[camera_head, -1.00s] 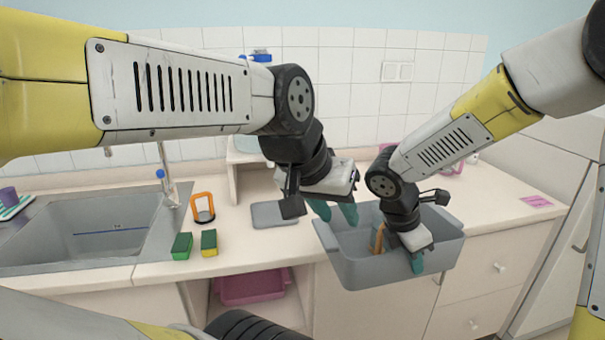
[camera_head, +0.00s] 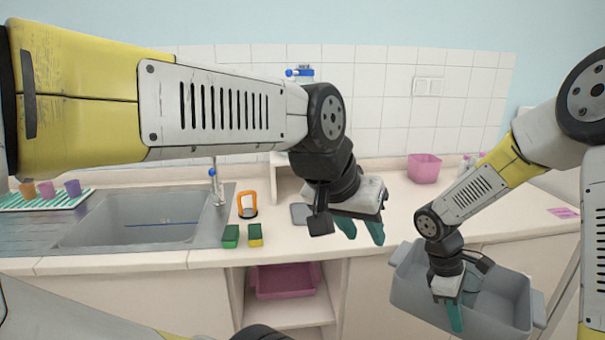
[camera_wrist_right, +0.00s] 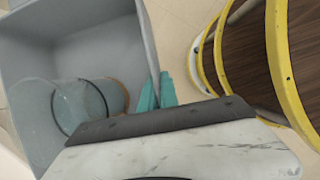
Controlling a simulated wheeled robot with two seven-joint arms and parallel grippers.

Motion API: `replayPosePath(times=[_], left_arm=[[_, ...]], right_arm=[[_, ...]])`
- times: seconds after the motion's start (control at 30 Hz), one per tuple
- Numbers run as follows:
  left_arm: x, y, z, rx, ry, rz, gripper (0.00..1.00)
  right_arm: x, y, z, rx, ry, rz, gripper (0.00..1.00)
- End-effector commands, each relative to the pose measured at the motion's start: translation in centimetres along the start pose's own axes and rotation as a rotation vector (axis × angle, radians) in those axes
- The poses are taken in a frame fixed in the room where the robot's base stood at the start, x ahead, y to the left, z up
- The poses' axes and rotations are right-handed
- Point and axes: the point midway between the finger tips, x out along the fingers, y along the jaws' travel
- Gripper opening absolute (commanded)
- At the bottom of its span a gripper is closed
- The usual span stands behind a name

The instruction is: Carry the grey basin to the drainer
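The grey basin (camera_head: 410,285) hangs in front of the counter's right part, below counter height. Its rim slants down to the right in the head view. My right gripper (camera_head: 455,312) is shut on the basin's near wall; the right wrist view (camera_wrist_right: 160,90) shows the teal fingers at that wall. A clear glass vessel (camera_wrist_right: 75,105) lies inside the basin. My left gripper (camera_head: 361,232) is apart from the basin, left of its rim, with its teal fingers spread and nothing between them. A grey ribbed drainer (camera_head: 25,235) lies left of the sink.
The sink (camera_head: 140,228) is at the left. Cups (camera_head: 47,190) stand on a striped mat behind the drainer. A pink tub (camera_head: 424,168) stands at the back right. A pink bin (camera_head: 287,280) sits on the shelf below.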

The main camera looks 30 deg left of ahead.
Motion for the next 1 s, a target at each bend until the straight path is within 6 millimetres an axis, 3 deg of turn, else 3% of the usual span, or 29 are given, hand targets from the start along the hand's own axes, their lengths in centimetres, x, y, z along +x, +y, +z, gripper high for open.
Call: replayPosePath(times=[0.4,0.6,0.8,1.0], left_arm=[[0.0,0.0,0.0,0.000,0.000,0.000,0.36],[0.0,0.0,0.0,0.000,0.000,0.000,0.36],[0.0,0.0,0.0,0.000,0.000,0.000,0.36],[0.0,0.0,0.0,0.000,0.000,0.000,0.36]], right_arm=[[10.9,2.0,1.8,0.785,-0.008,-0.315,0.00],[15.4,2.7,2.5,1.112,-0.012,-0.445,0.00],[17.8,2.9,2.8,1.280,-0.021,-0.522,0.00],[18.3,2.8,2.8,1.313,-0.022,-0.540,0.00]])
